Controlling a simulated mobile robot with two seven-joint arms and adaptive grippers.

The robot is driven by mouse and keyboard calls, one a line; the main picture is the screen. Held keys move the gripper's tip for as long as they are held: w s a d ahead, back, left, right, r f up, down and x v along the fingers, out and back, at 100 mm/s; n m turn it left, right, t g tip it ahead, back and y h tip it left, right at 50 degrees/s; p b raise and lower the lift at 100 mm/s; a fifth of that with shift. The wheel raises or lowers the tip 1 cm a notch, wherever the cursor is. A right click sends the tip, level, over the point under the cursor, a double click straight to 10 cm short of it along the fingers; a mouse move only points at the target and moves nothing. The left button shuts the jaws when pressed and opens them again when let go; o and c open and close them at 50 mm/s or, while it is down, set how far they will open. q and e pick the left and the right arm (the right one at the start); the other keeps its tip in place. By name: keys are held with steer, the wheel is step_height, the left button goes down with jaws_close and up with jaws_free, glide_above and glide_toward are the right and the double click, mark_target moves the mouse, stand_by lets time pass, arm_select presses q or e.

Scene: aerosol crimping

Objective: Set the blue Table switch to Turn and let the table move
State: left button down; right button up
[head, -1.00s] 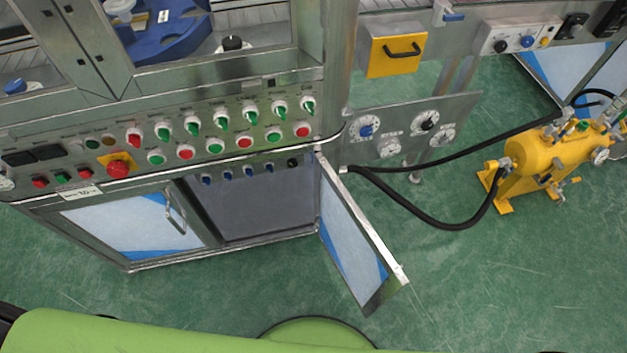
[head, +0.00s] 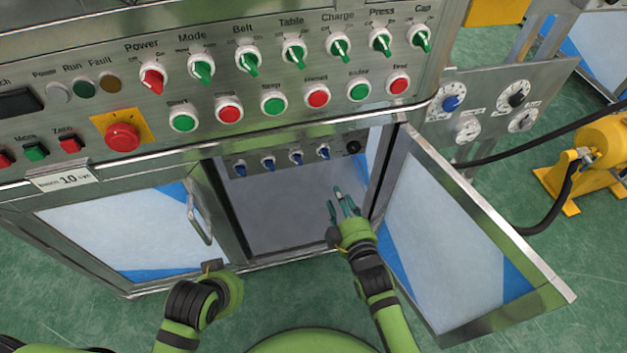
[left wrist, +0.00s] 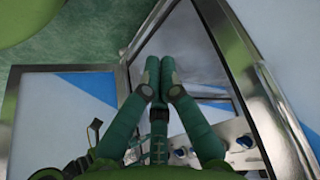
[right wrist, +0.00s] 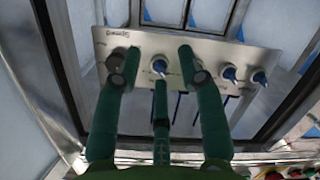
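The small panel inside the open cabinet carries several blue switches and a black knob (head: 353,147). The blue switch beside the black knob (head: 323,152) is rightmost of the blue ones; the labels are too small to read, so I cannot tell which is Table. My right gripper (head: 345,197) reaches into the cabinet opening below the panel. In the right wrist view its fingers (right wrist: 157,52) are apart and empty, with a blue switch (right wrist: 159,67) visible between them. My left gripper (left wrist: 159,62) has its fingertips together, holding nothing visible; its fingers are hidden in the head view.
The open cabinet door (head: 445,235) stands to the right of my right arm. The closed left door has a handle (head: 198,212) close to my left wrist. Above is the main panel with a green Table switch (head: 294,54) and a red emergency button (head: 122,137).

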steer(key=n+t+b, duration=0.1)
steer(key=t+b, duration=0.1)
glide_toward(327, 157)
steer(key=w, duration=0.3)
steer(key=w+a+b, duration=0.1)
steer(key=w, duration=0.1)
steer(key=shift+a+f+y, duration=0.1)
steer(key=shift+f+y, duration=0.05)
steer(key=shift+y, duration=0.25)
steer(key=b+x, duration=0.1)
steer(key=x, duration=0.2)
steer(key=shift+w, duration=0.15)
steer(key=shift+w+a, duration=0.15)
steer(key=shift+w, duration=0.05)
arm_select(q)
steer(key=w+d+r+m+t+h, duration=0.1)
steer(key=w+d+r+t, duration=0.3)
steer(key=w+r+t, duration=0.4)
step_height(327, 157, up, 4)
steer(key=shift+w+d+r+h, duration=0.1)
steer(key=shift+w+d+h, duration=0.15)
steer(key=shift+w+h, duration=0.3)
arm_select(e)
jaws_close()
